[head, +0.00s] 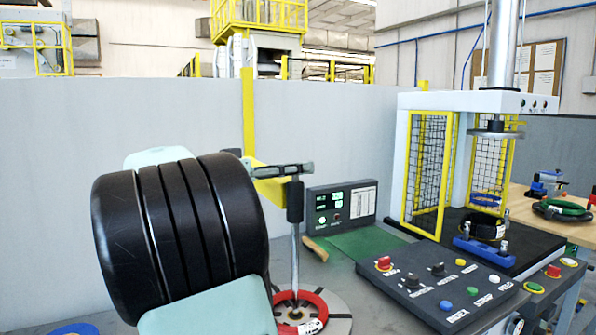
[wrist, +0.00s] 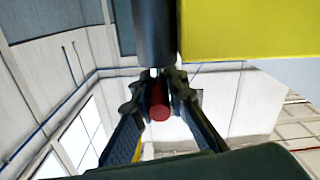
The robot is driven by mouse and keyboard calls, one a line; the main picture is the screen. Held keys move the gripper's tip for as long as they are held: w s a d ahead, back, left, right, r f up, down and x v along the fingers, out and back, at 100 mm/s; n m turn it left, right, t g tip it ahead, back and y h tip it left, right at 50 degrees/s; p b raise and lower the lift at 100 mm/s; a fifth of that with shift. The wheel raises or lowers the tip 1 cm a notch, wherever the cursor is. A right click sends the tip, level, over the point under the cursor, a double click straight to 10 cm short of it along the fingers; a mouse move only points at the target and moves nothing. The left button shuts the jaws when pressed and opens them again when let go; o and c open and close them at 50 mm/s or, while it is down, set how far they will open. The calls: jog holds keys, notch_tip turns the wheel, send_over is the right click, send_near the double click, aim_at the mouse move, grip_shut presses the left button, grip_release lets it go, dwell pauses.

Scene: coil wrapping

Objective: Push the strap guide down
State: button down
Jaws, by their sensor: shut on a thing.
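The strap guide appears to be the upright black sleeve (head: 295,203) on a thin silver rod in the head view. A yellow bracket (head: 266,188) stands just left of it. My gripper (head: 300,169) reaches in level from the left and is shut at the sleeve's top; most of it is hidden behind my arm. In the wrist view, the fingers (wrist: 158,80) close in around a red round piece (wrist: 159,103), with a dark cylinder (wrist: 154,35) beyond and the yellow bracket (wrist: 245,30) beside it. The exact contact is unclear.
The rod's foot meets a red ring (head: 318,302) on a grey disc (head: 341,322). A display box (head: 341,205) and a button panel (head: 438,288) lie to the right. A press with yellow mesh guards (head: 427,165) stands behind the panel. A grey wall (head: 120,115) runs behind.

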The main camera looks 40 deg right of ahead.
jog(key=shift+f, duration=0.45)
jog(key=c, duration=1.9)
grip_release()
jog(key=shift+c, duration=0.2)
jog(key=shift+r, duration=0.1)
jog(key=shift+w+a, duration=0.1)
jog(key=shift+a, duration=0.15)
jog(key=v, duration=1.1)
jog(key=shift+a, duration=0.3)
jog(key=shift+d, duration=0.1)
